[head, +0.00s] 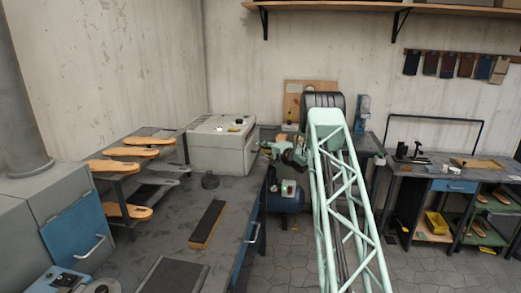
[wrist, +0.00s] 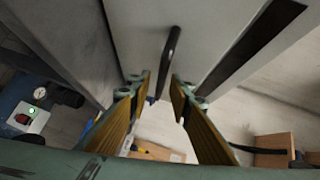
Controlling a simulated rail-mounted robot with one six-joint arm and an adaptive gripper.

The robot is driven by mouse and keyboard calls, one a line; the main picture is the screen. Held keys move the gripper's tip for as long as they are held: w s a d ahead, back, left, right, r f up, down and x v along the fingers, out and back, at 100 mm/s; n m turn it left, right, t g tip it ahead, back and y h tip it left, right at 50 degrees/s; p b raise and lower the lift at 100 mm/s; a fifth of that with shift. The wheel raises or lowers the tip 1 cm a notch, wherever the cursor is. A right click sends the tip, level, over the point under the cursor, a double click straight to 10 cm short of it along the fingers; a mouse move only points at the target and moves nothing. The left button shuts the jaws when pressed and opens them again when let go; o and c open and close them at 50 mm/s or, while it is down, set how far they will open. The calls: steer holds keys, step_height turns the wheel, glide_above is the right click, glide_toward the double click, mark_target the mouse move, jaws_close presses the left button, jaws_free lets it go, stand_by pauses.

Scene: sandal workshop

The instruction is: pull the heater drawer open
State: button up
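The heater (head: 215,150) is a pale grey box on the back end of the long workbench, with small knobs and a red mark on top. My gripper (head: 266,149) is at its right side, at the bench edge. In the wrist view a pale drawer front (wrist: 205,30) carries a dark bar handle (wrist: 171,50). My gripper (wrist: 159,84) is open there, one yellow-padded finger on each side of the handle's lower end. Whether a finger touches the handle I cannot tell. The drawer front is hidden in the head view.
A rack (head: 140,165) of wooden soles stands left of the heater. A blue compressor (head: 287,200) stands on the floor below my gripper. The bench's middle is mostly clear.

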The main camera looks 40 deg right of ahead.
steer(key=shift+w, duration=0.55)
steer(key=shift+c, duration=0.3)
jaws_close()
